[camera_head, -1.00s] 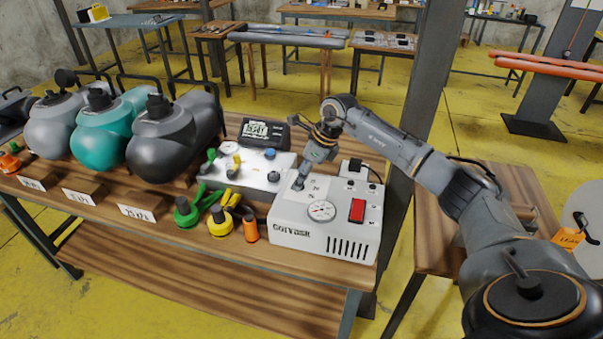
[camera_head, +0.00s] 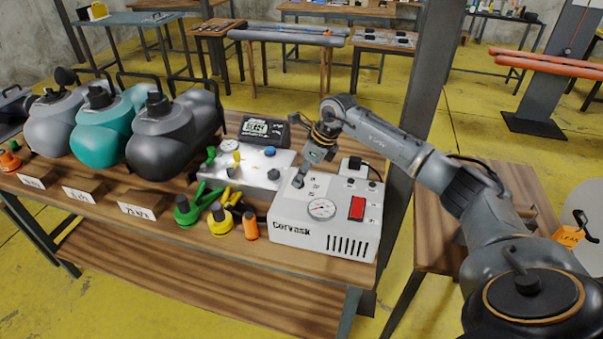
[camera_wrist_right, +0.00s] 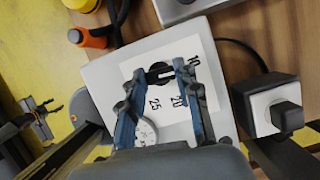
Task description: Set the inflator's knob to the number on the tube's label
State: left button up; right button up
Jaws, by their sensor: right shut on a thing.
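The inflator (camera_head: 290,235) is a white box with a round gauge (camera_head: 321,208) and a red switch on its front, at the bench's right end. My right gripper (camera_head: 298,181) points down at its top and is shut on the dark knob (camera_wrist_right: 158,72), which the fingers partly cover in the right wrist view. Printed numbers 10, 20 and 25 show around the knob; the exact setting is unclear. Grey (camera_head: 55,125), teal (camera_head: 100,130) and black (camera_head: 160,140) tubes lie at left, with white label cards (camera_head: 137,211) in front; their writing is too blurred to read.
A second, silver-white device (camera_head: 250,168) with a blue knob and a dark digital display (camera_head: 262,130) stand behind and left of the inflator. Green, yellow and orange hose fittings (camera_head: 220,221) lie in front.

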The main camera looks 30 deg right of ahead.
jog(key=m+h, duration=0.1)
jog(key=m, duration=0.2)
jog(key=shift+s+a+t, duration=0.1)
jog(key=shift+t, duration=0.2)
jog(key=m+h+b, duration=0.1)
jog(key=m, duration=0.2)
jog(key=shift+a+m, duration=0.1)
jog(key=shift+m, duration=0.3)
jog(key=m+h+b, duration=0.2)
jog(key=m, duration=0.2)
jog(key=shift+a, duration=0.15)
jog(key=shift+m+h+b, duration=0.6)
jog(key=shift+m+h, duration=0.1)
jog(key=shift+m, duration=1.3)
jog(key=o, duration=1.1)
jog(key=shift+o, duration=0.2)
jog(key=shift+r, duration=0.1)
